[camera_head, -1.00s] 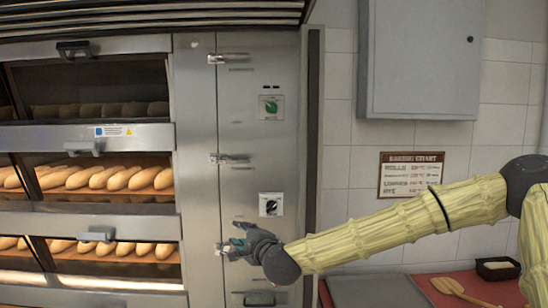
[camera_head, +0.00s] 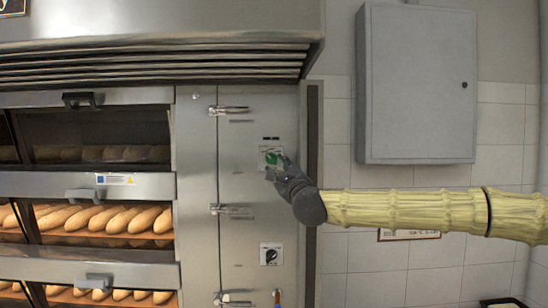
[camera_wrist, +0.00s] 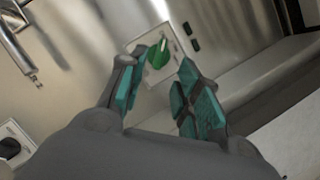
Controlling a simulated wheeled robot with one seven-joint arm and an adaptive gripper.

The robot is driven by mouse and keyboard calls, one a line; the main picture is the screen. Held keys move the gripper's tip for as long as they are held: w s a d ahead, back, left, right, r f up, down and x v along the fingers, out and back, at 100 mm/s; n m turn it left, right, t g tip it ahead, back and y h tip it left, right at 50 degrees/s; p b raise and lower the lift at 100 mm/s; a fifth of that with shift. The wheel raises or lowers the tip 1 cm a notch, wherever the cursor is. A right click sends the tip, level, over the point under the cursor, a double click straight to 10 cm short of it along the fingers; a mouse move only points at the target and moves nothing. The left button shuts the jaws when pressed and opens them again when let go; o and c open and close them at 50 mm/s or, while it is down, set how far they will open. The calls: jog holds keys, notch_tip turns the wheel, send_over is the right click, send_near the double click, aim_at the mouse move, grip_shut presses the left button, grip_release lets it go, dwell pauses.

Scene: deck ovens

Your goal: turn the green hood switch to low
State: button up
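The green hood switch (camera_head: 274,159) is a round green knob on a white plate, high on the steel panel right of the ovens. In the wrist view the green knob (camera_wrist: 158,54) shows beyond and between my fingertips, with its plate behind it. My gripper (camera_head: 274,170) is just below and in front of the knob and partly covers its plate. In the wrist view my gripper (camera_wrist: 158,85) has its teal-padded fingers apart with nothing between them. I cannot tell whether a fingertip touches the knob. The marking that the knob points to is not readable.
A black knob on a white plate (camera_head: 271,254) sits lower on the same panel. Metal latches (camera_head: 230,110) stick out to the left. The hood (camera_head: 160,62) overhangs above. A grey wall cabinet (camera_head: 416,85) hangs at the right, above my arm.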

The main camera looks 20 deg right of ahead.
aim_at(273, 161)
jog(key=shift+p+x, duration=1.4)
jog(key=shift+x, duration=1.5)
grip_shut()
